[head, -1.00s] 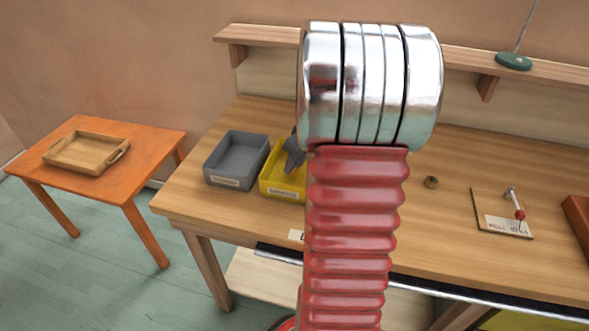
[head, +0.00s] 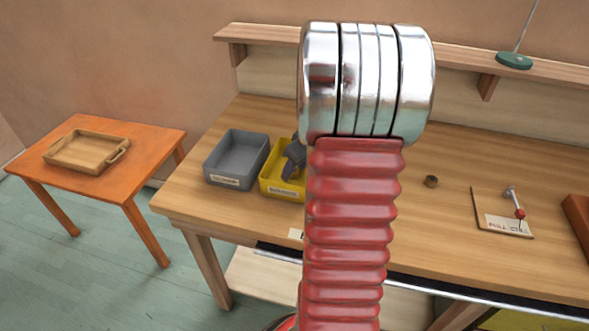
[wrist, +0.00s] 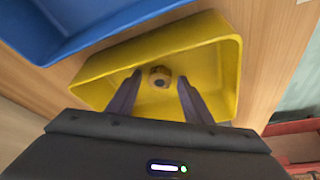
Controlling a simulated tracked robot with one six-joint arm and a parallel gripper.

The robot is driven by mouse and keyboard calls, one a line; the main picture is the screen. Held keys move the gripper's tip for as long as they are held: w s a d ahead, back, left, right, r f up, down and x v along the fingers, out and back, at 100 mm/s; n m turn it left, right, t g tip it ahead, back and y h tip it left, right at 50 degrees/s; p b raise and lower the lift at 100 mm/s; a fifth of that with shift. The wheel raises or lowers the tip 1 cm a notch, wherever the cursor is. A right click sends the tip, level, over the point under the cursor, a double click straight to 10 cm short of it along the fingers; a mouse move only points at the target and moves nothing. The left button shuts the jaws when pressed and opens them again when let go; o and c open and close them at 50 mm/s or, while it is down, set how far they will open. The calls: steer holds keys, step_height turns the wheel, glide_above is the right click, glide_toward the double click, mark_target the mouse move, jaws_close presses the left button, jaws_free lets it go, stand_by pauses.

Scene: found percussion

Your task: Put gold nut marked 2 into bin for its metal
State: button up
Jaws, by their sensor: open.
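A small gold-coloured nut (wrist: 159,76) shows in the wrist view inside the outline of the yellow bin (wrist: 222,42), between my open fingertips. There seems to be a gap on each side of it. Any number on it is too small to read. My gripper (wrist: 160,77) is open and points down into the yellow bin. In the head view my gripper (head: 294,160) shows partly at the yellow bin (head: 280,190), with my arm hiding the bin's right side. The bin's label is too small to read.
A grey bin (head: 236,158) stands left of the yellow one. A blue bin (wrist: 60,50) lies beside it in the wrist view. Another small nut (head: 431,181) sits on the bench (head: 450,225), near a board with a red-tipped tool (head: 516,202). A wooden tray (head: 86,151) rests on the orange table.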

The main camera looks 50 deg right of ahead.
steer(key=shift+r, duration=0.15)
steer(key=v, duration=1.2)
steer(key=shift+w, duration=0.1)
stand_by(0.5)
steer(key=w+a+r, duration=0.1)
steer(key=a+r, duration=0.1)
steer(key=a, duration=0.8)
steer(key=a+r, duration=0.3)
steer(key=a, duration=0.6)
steer(key=s+a, duration=0.4)
steer(key=a, duration=0.4)
steer(key=s+a+t, duration=0.1)
steer(key=s+a, duration=0.3)
steer(key=a, duration=0.5)
steer(key=shift+s+a+f+n, duration=0.15)
steer(key=shift+a+n, duration=0.05)
steer(key=shift+n, duration=0.1)
